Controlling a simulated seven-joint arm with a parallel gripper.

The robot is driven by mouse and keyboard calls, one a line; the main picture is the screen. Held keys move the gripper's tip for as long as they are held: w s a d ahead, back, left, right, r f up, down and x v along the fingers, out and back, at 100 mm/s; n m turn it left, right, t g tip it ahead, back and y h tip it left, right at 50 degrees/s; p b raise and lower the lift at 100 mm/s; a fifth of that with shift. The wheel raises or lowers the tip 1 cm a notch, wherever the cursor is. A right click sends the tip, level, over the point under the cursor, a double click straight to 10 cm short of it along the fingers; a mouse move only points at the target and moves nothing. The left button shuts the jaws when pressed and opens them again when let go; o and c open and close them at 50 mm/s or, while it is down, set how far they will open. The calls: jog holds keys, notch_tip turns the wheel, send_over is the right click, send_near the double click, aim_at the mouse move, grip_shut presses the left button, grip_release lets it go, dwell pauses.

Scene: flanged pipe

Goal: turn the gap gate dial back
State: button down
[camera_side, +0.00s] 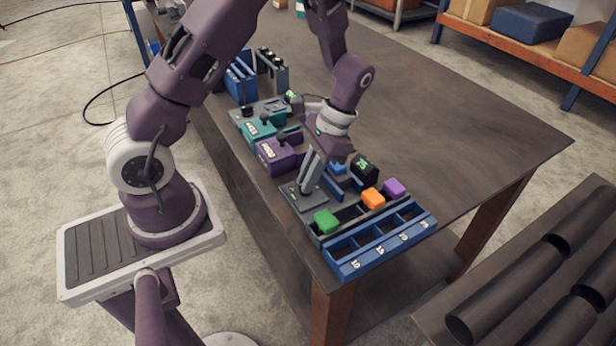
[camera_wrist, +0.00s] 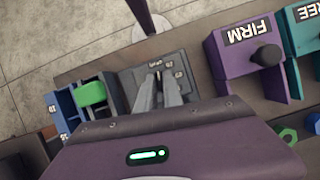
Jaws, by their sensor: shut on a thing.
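The gap gate dial (camera_wrist: 158,70) sits on a dark grey plate (camera_wrist: 128,80) with small white marks around it, too small to read surely. My gripper (camera_wrist: 159,82) is over this plate, its two grey fingertips closed together on the dial, which they mostly hide. In the side view my gripper (camera_side: 308,188) reaches down onto the same grey plate (camera_side: 302,202), beside the compartment tray. The dial itself is hidden by the fingers there, and its exact pointing direction cannot be told.
A blue tray (camera_side: 352,268) with numbered compartments stands at the table's near corner. Green (camera_side: 325,221), orange (camera_side: 373,198) and purple (camera_side: 394,187) blocks sit behind it. A black block with a green display (camera_side: 364,168) is close to my gripper. Purple FIRM (camera_wrist: 248,42) and teal FREE boxes stand alongside.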

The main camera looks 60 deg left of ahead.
jog(key=shift+n+h, duration=0.3)
jog(key=shift+n, duration=0.3)
jog(key=c, duration=1.5)
grip_release()
jog(key=v, duration=0.7)
jog(key=s+d+r+t, duration=0.2)
jog(key=s+r+t, duration=0.1)
jog(key=r, duration=0.4)
jog(key=s+d+r+t, duration=0.2)
jog(key=s+r, duration=0.2)
jog(key=r, duration=0.3)
jog(key=s+r+t, duration=0.1)
jog(key=s, duration=0.2)
jog(key=s+d+r+t, duration=0.1)
jog(key=s+t, duration=0.1)
jog(key=s, duration=0.1)
jog(key=s+d+r+t, duration=0.1)
jog(key=s+t, duration=0.1)
jog(key=s, duration=0.1)
jog(key=shift+d+r, duration=0.25)
jog(key=shift+r, duration=0.05)
